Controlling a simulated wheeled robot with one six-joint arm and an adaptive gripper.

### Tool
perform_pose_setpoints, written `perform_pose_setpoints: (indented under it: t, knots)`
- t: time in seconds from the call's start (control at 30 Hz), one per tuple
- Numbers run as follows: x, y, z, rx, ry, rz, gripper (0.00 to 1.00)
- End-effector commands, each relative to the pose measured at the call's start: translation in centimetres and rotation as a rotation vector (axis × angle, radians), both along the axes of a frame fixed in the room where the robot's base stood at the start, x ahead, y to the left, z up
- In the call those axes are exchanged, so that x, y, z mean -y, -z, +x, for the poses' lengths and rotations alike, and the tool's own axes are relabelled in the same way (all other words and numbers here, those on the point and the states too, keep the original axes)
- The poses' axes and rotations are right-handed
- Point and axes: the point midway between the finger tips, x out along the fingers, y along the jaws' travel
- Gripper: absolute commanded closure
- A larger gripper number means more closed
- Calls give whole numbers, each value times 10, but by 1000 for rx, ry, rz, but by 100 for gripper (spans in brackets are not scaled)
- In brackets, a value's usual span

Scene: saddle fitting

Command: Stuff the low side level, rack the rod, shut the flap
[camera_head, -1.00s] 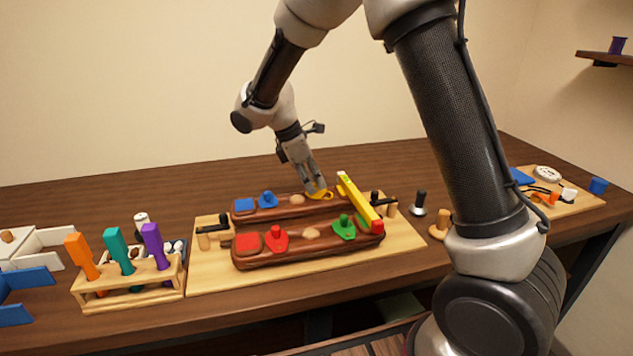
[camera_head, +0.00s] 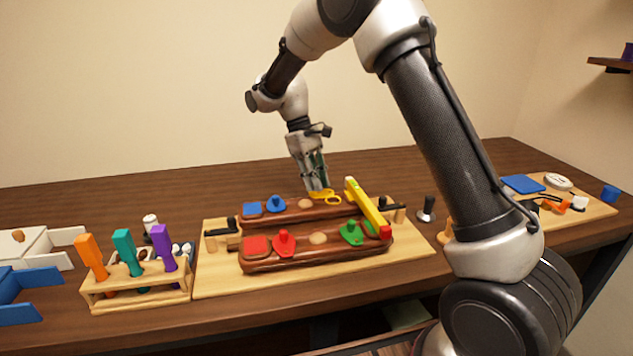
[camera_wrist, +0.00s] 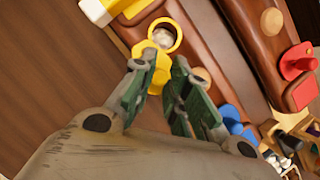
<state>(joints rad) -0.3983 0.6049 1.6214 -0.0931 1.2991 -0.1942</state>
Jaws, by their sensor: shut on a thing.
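The brown saddle has a far panel (camera_head: 340,213) and a near panel (camera_head: 330,256). On the far panel, a yellow ring (camera_wrist: 176,28) surrounds an open port with white stuffing (camera_wrist: 162,38) inside. A yellow flap (camera_wrist: 152,76) lies beside the ring, off the port. My gripper (camera_head: 318,190) points down over it, its fingers closed on the flap's raised part, which they partly hide. A yellow level (camera_head: 366,201) lies across the right ends of both panels. The rods, orange (camera_head: 92,254), teal (camera_head: 126,250) and purple (camera_head: 162,247), stand in a wooden rack (camera_head: 138,292) at left.
The far panel has a blue flap (camera_head: 276,205); the near panel has a red flap (camera_head: 285,243) and a green flap (camera_head: 352,234). A wooden board (camera_head: 225,283) lies under the saddle. A dark-handled tool (camera_head: 427,210) stands right of it. The table behind is clear.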

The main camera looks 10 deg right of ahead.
Motion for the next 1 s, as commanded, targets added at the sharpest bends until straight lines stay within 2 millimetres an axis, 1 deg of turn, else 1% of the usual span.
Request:
perform_pose_setpoints:
  t: [0.13, 0.33, 0.8, 0.83, 0.9, 0.93, 1.0]
  knots:
    - [1, 0, 3, 1, 65, 1, 100]
    - [2, 0, 4, 0, 114, -1, 100]
    - [2, 0, 5, 0, 127, -1, 100]
    - [2, 0, 5, 0, 127, -1, 82]
    - [2, 0, 5, 0, 127, -1, 69]
    - [2, 0, 5, 1, 127, 0, 64]
    - [2, 0, 5, 0, 126, 0, 63]
